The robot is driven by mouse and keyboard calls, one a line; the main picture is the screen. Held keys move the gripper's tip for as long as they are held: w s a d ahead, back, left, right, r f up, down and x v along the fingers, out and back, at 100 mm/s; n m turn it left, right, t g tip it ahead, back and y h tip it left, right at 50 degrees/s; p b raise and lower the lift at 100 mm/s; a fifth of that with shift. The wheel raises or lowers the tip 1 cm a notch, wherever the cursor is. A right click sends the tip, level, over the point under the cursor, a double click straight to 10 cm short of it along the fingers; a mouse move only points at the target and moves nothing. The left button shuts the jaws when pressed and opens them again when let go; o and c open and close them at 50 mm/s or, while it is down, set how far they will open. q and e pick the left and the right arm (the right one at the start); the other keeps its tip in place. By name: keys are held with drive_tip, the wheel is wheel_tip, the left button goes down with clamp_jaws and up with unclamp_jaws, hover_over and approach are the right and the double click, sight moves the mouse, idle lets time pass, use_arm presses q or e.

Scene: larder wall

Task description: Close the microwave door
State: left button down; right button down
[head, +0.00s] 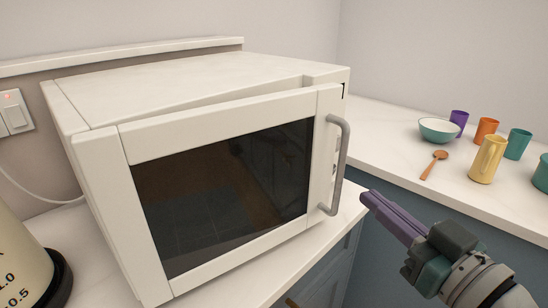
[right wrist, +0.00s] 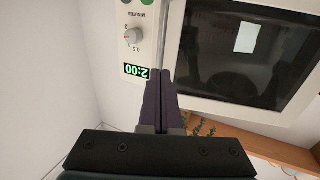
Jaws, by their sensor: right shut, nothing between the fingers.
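The white microwave (head: 190,88) stands on the counter in the head view. Its door (head: 215,128), with a dark window and a grey curved handle (head: 341,165) at the right, is slightly ajar, its top edge apart from the body at the right. My right gripper (head: 364,197) has purple fingers shut and empty, just right of the handle's lower end; contact is not clear. In the right wrist view, the fingers (right wrist: 166,75) point at the upside-down microwave front, between the control panel (right wrist: 135,45), reading 2:00, and a dark glassy area. My left gripper is out of view.
A cream kettle-like container (head: 22,262) stands at the lower left. Blue cabinets (head: 385,215) lie below the counter.

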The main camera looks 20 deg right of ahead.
drive_tip(key=w, duration=0.5)
drive_tip(key=shift+w, duration=0.15)
